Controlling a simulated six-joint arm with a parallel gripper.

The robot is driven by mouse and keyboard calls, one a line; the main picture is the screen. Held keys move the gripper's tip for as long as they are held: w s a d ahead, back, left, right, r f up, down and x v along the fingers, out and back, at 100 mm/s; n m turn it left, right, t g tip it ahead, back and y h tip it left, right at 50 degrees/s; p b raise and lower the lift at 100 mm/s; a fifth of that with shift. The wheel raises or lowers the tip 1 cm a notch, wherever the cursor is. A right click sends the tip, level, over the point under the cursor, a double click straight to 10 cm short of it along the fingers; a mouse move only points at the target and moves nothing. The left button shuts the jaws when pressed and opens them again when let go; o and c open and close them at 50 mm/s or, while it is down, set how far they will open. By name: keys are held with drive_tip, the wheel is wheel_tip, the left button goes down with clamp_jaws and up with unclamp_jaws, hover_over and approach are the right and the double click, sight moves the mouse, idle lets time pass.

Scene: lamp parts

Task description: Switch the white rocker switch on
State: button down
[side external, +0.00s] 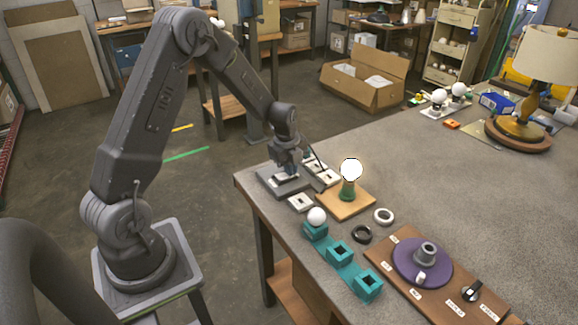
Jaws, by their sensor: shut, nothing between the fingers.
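My gripper (289,173) points down over a dark grey block (277,186) at the table's left corner. Its fingers are shut and hold nothing. A small white part shows right at the fingertips, seemingly the rocker switch, but the gripper mostly hides it. I cannot tell which way the rocker is tilted or whether the fingers touch it. To the right, a bulb (351,169) stands upright in a green holder (347,190) on a wooden board (337,206). The bulb looks bright white, as if lit.
White square plates (301,202) lie close to the block. A teal rack (339,251) holds one white bulb (317,216). A black ring (361,234) and a white ring (384,216) lie nearby. A brown board (381,260) carries a purple disc (408,258). The table's back middle is clear.

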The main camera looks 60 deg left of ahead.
drive_tip(key=shift+w+f+g, duration=0.15)
drive_tip(key=shift+f+g, duration=0.15)
drive_tip(key=shift+f, duration=0.35)
drive_tip(key=shift+s+a+r, duration=0.1)
drive_tip(key=shift+s+r, duration=0.2)
drive_tip(key=shift+s, duration=0.45)
drive_tip(key=w+r, duration=0.4)
drive_tip(key=r, duration=0.9)
drive_tip(key=s+d+r+n+t, duration=0.1)
drive_tip(key=s+d+r+n, duration=0.2)
drive_tip(key=d+r, duration=0.25)
drive_tip(key=s+d+r+n+t, duration=0.2)
drive_tip(key=s+d+n, duration=0.4)
drive_tip(key=s, duration=0.5)
drive_tip(key=s+d+r+n+t, duration=0.2)
drive_tip(key=s+d+n, duration=0.4)
drive_tip(key=s+n, duration=0.3)
drive_tip(key=shift+s+d+r, duration=0.2)
drive_tip(key=shift+s+r, duration=0.65)
drive_tip(key=shift+s, duration=0.25)
